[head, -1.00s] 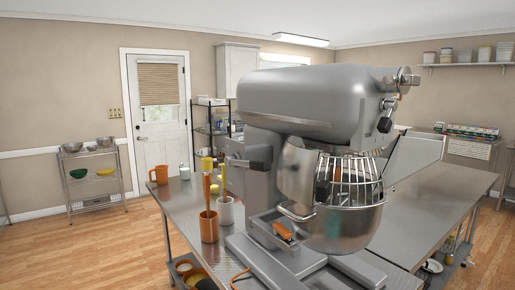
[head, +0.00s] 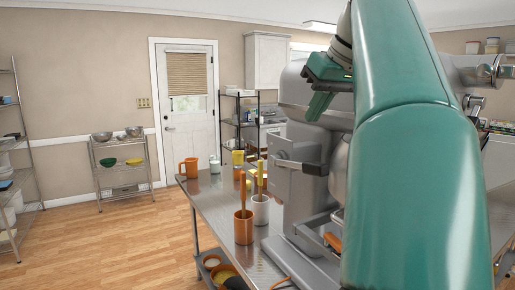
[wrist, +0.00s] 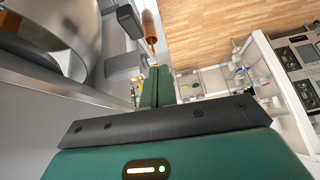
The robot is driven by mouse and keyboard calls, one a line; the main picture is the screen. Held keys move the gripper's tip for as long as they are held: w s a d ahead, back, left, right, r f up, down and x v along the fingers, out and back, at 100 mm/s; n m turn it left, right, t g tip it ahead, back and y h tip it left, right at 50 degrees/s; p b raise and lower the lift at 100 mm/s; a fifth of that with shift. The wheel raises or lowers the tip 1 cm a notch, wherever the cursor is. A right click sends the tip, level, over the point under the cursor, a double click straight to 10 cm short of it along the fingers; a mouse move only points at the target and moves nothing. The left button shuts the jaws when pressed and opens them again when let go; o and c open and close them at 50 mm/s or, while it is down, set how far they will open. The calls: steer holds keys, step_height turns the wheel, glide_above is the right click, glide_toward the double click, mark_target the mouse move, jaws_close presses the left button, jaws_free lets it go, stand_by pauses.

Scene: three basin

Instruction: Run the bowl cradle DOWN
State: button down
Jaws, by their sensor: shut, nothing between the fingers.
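The big grey stand mixer (head: 300,195) stands on the metal table, mostly hidden behind my green arm. Only a sliver of its steel bowl (head: 338,170) shows beside the arm, so the cradle's height cannot be told. An orange grip (head: 333,241) shows low at the mixer's front. My gripper (head: 319,108) is shut and empty, held high beside the mixer's head. Its fingers also show in the wrist view (wrist: 154,82).
Left of the mixer, an orange cup with a utensil (head: 243,228), a white cup (head: 261,210) and an orange mug (head: 189,167) stand on the metal table (head: 213,198). Wire shelves (head: 122,165) stand by the far wall. The wooden floor at left is clear.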

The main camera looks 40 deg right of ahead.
steer(key=s+d+r, duration=0.3)
glide_above(314, 162)
steer(key=s, duration=0.2)
step_height(314, 162, down, 7)
steer(key=shift+w+a+f, duration=0.1)
steer(key=shift+f, duration=0.1)
step_height(314, 162, down, 4)
steer(key=shift+f, duration=0.3)
steer(key=shift+f, duration=0.15)
